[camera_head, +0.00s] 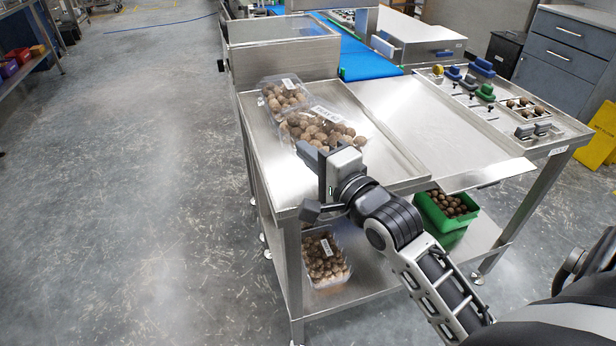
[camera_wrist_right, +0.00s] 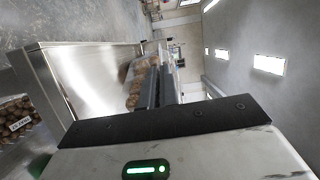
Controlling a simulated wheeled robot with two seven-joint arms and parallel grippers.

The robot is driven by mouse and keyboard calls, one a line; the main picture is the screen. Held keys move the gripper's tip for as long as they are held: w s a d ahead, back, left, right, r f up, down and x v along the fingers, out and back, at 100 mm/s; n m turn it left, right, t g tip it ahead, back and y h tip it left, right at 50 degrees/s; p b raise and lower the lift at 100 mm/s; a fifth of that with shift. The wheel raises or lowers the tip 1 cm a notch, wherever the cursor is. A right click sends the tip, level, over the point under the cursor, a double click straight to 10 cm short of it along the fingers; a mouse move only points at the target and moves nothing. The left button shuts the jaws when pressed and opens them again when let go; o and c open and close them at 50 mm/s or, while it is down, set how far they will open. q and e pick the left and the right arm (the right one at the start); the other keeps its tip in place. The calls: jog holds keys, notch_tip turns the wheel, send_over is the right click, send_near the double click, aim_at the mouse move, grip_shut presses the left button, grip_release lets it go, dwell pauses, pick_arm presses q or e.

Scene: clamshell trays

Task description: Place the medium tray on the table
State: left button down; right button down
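Two clear clamshell trays of brown round produce sit on the steel table (camera_head: 388,172): one farther back (camera_head: 284,95) and a larger-looking one (camera_head: 325,128) in front of it. A third clear tray (camera_head: 325,262) sits on the lower shelf. I cannot tell for sure which is the medium one. My right gripper (camera_head: 312,160) is at the near edge of the front tray on the table. In the right wrist view its fingers (camera_wrist_right: 161,88) are close together, with produce (camera_wrist_right: 134,92) just left of them. Whether they grip the tray's edge is unclear. My left gripper is not in view.
A green crate of produce (camera_head: 447,212) sits on the lower shelf. A metal box (camera_head: 280,50) stands behind the trays, beside a blue conveyor (camera_head: 366,62). A panel at the right (camera_head: 500,100) holds small coloured items. The table's right part is bare.

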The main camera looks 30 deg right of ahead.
jog(key=shift+w+d+f+b, duration=0.2)
jog(key=shift+w+f, duration=0.3)
jog(key=shift+f, duration=0.65)
jog(key=shift+w+d+f+b, duration=0.1)
jog(key=shift+w+d+f, duration=0.35)
jog(key=shift+f, duration=0.65)
jog(key=shift+w+d+f+b, duration=0.15)
jog(key=shift+w+f, duration=0.4)
jog(key=shift+f, duration=0.6)
jog(key=shift+f, duration=0.15)
jog(key=c, duration=1.6)
grip_release()
jog(key=shift+f, duration=0.1)
jog(key=shift+c, duration=0.2)
jog(key=s, duration=1.2)
jog(key=s+a+f+n+g+y, duration=0.1)
jog(key=s+a+f+n+g, duration=0.2)
jog(key=a+f+n, duration=0.4)
jog(key=s+a+f+n+g+y, duration=0.1)
jog(key=s+a+f+n+g, duration=0.2)
jog(key=a+f+n, duration=0.4)
notch_tip(320, 180, down, 2)
jog(key=n+g, duration=0.1)
jog(key=n, duration=0.4)
jog(key=shift+s, duration=0.3)
jog(key=shift+f, duration=0.1)
